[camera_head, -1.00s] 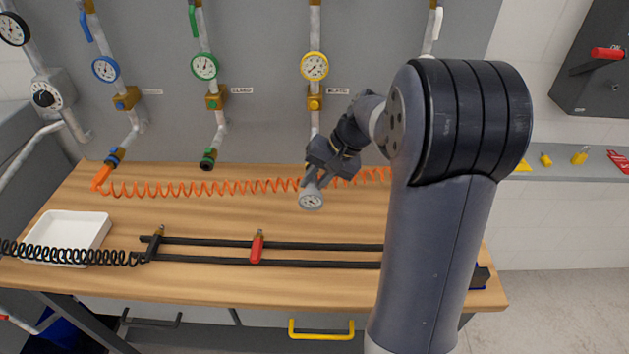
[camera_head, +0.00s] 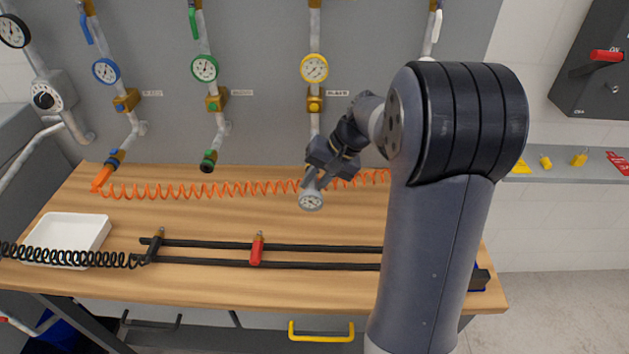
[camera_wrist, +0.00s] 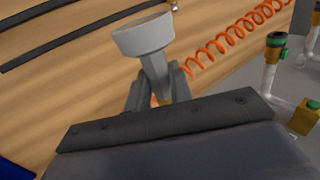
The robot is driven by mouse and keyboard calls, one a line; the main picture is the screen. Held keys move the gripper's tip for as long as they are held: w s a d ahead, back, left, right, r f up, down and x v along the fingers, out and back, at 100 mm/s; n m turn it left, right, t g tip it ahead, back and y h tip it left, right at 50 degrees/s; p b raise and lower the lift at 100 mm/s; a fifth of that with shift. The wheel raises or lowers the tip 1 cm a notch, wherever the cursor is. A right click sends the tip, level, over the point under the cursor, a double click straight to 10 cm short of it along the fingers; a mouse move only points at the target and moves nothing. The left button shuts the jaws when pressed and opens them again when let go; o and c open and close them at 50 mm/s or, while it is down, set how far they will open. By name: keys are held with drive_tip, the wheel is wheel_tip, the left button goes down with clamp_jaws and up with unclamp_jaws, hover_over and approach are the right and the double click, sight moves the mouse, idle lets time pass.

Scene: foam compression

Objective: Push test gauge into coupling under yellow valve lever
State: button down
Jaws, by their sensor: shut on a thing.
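The test gauge (camera_head: 311,200) is a small light-grey round dial, its face turned toward the head camera. My gripper (camera_head: 312,182) is shut on its stem and holds it above the bench, in front of the yellow line. In the wrist view the gauge (camera_wrist: 144,38) shows from behind, its narrowing stem between my fingers (camera_wrist: 158,88). The yellow-ringed dial (camera_head: 314,68) is on the wall pipe, with a brass block (camera_head: 314,104) below it. The pipe's lower end and any coupling there are hidden behind my gripper. The yellow valve lever is not clearly visible.
An orange coiled hose (camera_head: 230,188) runs along the back of the wooden bench (camera_head: 200,285). Black rails (camera_head: 330,265) with a red-handled tool (camera_head: 257,250) lie in front. A white tray (camera_head: 66,236) stands left. Blue (camera_head: 106,70) and green (camera_head: 204,68) dials are on neighbouring pipes.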

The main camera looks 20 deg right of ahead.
drive_tip(key=shift+w+d+r, duration=0.1)
drive_tip(key=shift+w+d, duration=0.1)
drive_tip(key=shift+w, duration=0.25)
idle(0.3)
drive_tip(key=c, duration=1.2)
unclamp_jaws()
drive_tip(key=b+v, duration=0.1)
drive_tip(key=v, duration=0.9)
drive_tip(key=shift+s+d+r, duration=0.1)
drive_tip(key=shift+d+r, duration=0.05)
drive_tip(key=shift+r, duration=0.2)
drive_tip(key=shift+f, duration=0.15)
drive_tip(key=p+x, duration=0.1)
drive_tip(key=x, duration=0.9)
drive_tip(key=shift+f, duration=0.3)
drive_tip(key=shift+s+a, duration=0.15)
drive_tip(key=shift+a, duration=0.1)
